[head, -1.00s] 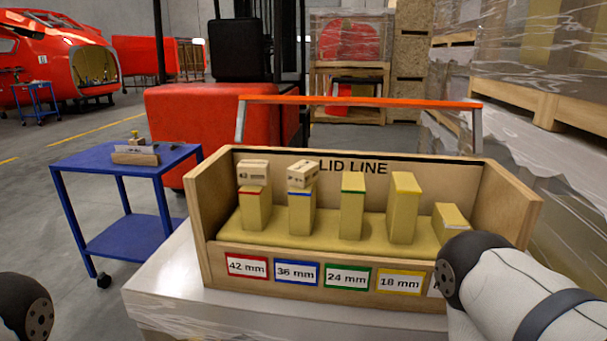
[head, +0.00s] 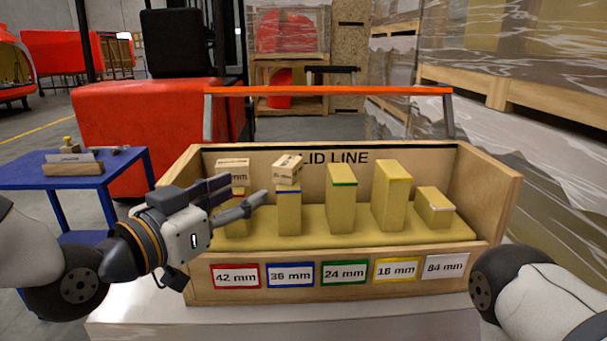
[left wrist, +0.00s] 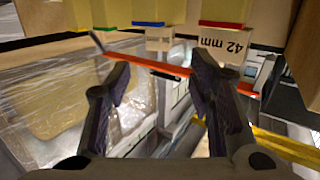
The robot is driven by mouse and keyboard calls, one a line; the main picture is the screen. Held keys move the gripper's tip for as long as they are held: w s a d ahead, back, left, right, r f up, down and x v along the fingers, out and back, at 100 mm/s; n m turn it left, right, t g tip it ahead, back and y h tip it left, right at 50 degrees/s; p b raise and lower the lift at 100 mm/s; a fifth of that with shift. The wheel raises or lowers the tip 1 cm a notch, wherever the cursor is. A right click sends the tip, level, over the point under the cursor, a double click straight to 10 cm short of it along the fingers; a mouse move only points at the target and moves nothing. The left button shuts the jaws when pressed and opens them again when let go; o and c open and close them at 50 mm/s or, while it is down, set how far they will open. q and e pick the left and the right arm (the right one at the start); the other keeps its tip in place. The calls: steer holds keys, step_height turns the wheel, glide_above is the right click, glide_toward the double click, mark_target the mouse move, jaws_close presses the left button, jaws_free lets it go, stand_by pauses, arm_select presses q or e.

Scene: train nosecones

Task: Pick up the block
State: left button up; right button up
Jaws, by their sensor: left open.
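A light wooden block (head: 233,168) marked 42 mm sits on the red-banded post at the left of the wooden rack. A second block (head: 287,168) sits turned on the blue-banded post beside it. My left gripper (head: 245,191) is open and empty, just in front of the red-banded post and slightly below the 42 mm block, partly covering the post. In the left wrist view the 42 mm block (left wrist: 224,40) appears upside down, beyond the right fingertip and not between the fingers. The blue-banded post's block also shows there (left wrist: 158,40). My right gripper is out of view.
The open-front rack (head: 400,262) has side walls, a front board with size labels, and several yellow posts. An orange bar (head: 330,91) runs behind it. A blue cart (head: 100,170) stands to the left.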

mark_target(279, 168)
arm_select(q)
steer(key=x, duration=0.6)
steer(key=shift+w+d+r+b, duration=0.15)
steer(key=shift+d+r+b, duration=0.1)
steer(key=shift+r+b, duration=0.15)
steer(key=x, duration=0.6)
steer(key=shift+w+a+b, duration=0.1)
steer(key=shift+a+b, duration=0.1)
steer(key=shift+b, duration=0.1)
steer(key=shift+r, duration=0.15)
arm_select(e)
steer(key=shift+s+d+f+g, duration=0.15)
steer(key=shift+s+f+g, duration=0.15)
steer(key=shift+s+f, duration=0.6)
arm_select(q)
steer(key=c, duration=1.1)
steer(key=shift+o, duration=0.2)
